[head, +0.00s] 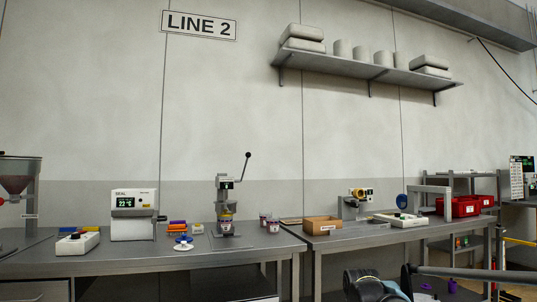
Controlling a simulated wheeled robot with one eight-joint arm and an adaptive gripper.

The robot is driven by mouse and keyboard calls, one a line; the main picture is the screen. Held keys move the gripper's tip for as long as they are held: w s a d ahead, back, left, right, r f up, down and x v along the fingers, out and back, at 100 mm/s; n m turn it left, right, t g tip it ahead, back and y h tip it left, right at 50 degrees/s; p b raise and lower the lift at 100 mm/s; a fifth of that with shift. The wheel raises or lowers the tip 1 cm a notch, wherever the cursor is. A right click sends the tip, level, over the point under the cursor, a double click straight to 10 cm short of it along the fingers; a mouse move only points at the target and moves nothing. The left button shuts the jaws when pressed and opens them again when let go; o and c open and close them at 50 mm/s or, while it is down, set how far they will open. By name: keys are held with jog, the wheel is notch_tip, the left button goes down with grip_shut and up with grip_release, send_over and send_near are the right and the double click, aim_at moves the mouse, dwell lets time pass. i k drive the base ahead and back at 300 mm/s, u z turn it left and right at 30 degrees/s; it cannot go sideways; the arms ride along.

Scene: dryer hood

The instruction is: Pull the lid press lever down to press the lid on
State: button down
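The lid press (221,212) stands upright on the left workbench, against the wall side. Its lever (243,169) points up and to the right and ends in a black ball knob (248,155). A small jar with a yellowish top (226,225) sits under the press head; I cannot tell how its lid is seated. Dark parts at the bottom right look like my arm, well in front of the benches and apart from the lever. I cannot make out gripper fingers in the head view.
A sealing machine (133,214) and colored bins (177,226) stand left of the press. Jars (273,226) stand to its right. A cardboard box (322,225) and red bins (464,207) are farther right. The space around the raised lever looks clear.

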aim_at(247, 154)
jog(key=u, duration=0.25)
jog(key=i, duration=0.9)
jog(key=u, duration=0.4)
